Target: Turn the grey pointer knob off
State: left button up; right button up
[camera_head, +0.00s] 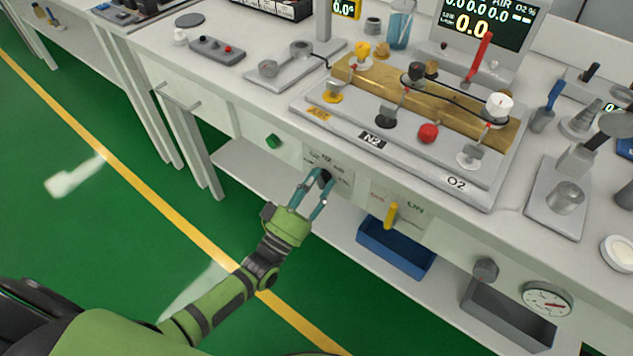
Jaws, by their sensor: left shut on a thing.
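A small dark grey knob (325,175) sits on a pale label plate (343,180) on the bench's front face. The plate bears small print, too small to read fully. My left gripper (320,180) has its two teal fingers on either side of this knob and is shut on it. The fingers hide part of the knob, so I cannot tell which way its pointer faces. My right gripper is not in view.
To the right, a yellow lever (391,215) hangs by an ON label above a blue bin (396,248). A gas manifold (430,100) with several valves stands on the bench above. The green floor (110,220) is clear.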

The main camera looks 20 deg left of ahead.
pick_arm(q)
jog(key=n+y+p, duration=0.1)
jog(key=n+y, duration=0.1)
jog(key=n, duration=0.3)
jog(key=n+y+p, duration=0.1)
jog(key=n+y, duration=0.2)
jog(key=n, duration=0.2)
jog(key=n+g+y+p, duration=0.1)
jog(key=n+y, duration=0.1)
jog(key=n, duration=0.3)
jog(key=shift+w+a+f+y, duration=0.1)
jog(key=shift+a+y, duration=0.2)
jog(key=shift+y, duration=0.1)
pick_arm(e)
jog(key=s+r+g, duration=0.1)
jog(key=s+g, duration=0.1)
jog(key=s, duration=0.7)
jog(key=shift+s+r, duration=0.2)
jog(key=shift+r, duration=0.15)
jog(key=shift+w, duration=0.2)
pick_arm(q)
jog(key=o, duration=0.9)
jog(key=shift+c, duration=0.2)
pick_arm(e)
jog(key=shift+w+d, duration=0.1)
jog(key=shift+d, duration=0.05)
